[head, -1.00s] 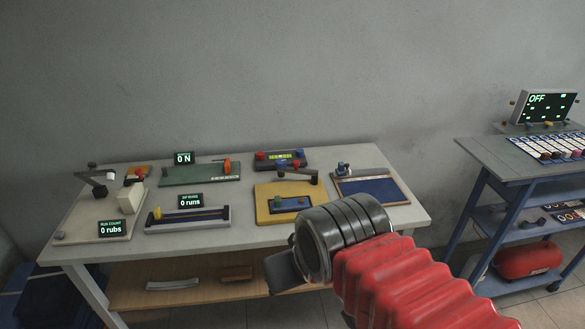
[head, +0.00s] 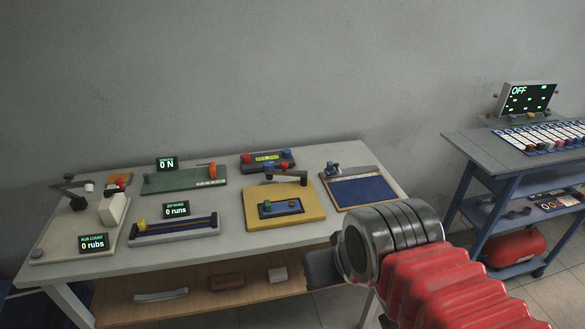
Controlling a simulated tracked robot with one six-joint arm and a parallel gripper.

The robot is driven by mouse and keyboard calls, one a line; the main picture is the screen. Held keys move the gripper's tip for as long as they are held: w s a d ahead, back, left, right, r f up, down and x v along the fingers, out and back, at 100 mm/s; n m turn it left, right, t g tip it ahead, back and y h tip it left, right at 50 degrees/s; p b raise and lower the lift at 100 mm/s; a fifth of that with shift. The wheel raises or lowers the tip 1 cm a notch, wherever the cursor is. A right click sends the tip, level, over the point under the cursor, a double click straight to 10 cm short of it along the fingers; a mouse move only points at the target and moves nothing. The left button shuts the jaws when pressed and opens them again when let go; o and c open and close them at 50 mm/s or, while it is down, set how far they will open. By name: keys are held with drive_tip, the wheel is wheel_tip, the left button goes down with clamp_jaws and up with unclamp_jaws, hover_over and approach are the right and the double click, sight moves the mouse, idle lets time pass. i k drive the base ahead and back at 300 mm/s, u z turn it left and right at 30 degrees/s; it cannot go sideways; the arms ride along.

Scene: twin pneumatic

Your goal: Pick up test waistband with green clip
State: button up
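I cannot make out a waistband with a green clip for certain. Several strip-like pieces lie on the bench's lower wooden shelf: a pale one (head: 160,295), a brown one (head: 228,281) and a short brownish one (head: 277,274). They are too small and dark to show a clip. My gripper (head: 322,268) shows as a dark grey flat part at the end of my arm, in front of the bench's right front edge. It is partly hidden by my wrist, and whether it is open or shut is unclear. Nothing shows held in it.
The white bench (head: 335,152) carries several test rigs, among them a green board (head: 185,182) beside a "0 N" display (head: 167,164), a yellow board (head: 310,212) and a blue panel (head: 358,190). A blue cart (head: 480,160) stands right, with floor between.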

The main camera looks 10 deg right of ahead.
sight(268, 210)
drive_tip(key=z, duration=0.05)
drive_tip(key=i, duration=1)
